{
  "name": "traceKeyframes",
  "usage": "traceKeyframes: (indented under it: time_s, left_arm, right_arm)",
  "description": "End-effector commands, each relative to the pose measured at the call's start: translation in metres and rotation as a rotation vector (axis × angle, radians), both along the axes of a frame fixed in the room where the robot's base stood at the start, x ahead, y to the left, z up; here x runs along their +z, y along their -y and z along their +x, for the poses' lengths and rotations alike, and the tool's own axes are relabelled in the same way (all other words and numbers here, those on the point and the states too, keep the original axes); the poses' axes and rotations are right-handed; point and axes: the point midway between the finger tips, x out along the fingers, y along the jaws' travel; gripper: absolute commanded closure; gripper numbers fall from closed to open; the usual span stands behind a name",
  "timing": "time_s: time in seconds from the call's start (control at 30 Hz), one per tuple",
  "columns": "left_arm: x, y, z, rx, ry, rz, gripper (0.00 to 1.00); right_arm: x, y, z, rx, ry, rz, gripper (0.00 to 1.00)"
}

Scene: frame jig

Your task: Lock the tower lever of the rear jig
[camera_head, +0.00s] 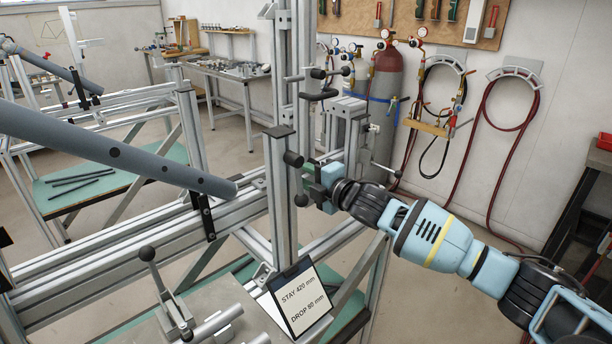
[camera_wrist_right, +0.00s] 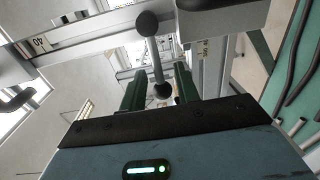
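The tower (camera_head: 283,120) is an upright grey aluminium profile in the middle of the head view. Black-handled levers (camera_head: 318,73) sit on its upper part. Lower down, a dark ball knob (camera_head: 301,200) shows beside my right gripper (camera_head: 318,188), which is at the tower's right side. In the right wrist view, my right gripper (camera_wrist_right: 160,72) has its two green fingers apart. A lever (camera_wrist_right: 156,55) with a dark ball at each end shows between and beyond them; contact cannot be told. My left gripper is not in view.
A grey tube (camera_head: 110,150) slants in from the left towards the tower. A sign (camera_head: 300,298) reading "STAY 420 mm, DROP 80 mm" stands at the tower's foot. A clamp lever (camera_head: 150,262) is at lower left.

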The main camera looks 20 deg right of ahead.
Motion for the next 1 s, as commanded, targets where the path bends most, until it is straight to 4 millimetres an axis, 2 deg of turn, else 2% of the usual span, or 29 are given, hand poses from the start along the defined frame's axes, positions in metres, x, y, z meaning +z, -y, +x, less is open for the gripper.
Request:
traceKeyframes:
  time_s: [0.33, 0.73, 1.0]
  left_arm:
    - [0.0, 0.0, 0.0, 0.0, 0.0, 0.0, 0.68]
    - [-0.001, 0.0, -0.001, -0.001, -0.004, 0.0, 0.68]
    - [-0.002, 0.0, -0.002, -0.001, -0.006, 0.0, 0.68]
  right_arm:
    - [0.0, 0.004, -0.008, -0.002, -0.001, 0.001, 0.68]
    - [0.002, 0.021, -0.058, -0.001, -0.003, -0.001, 0.68]
    - [0.005, 0.026, -0.073, 0.0, 0.0, 0.0, 0.68]
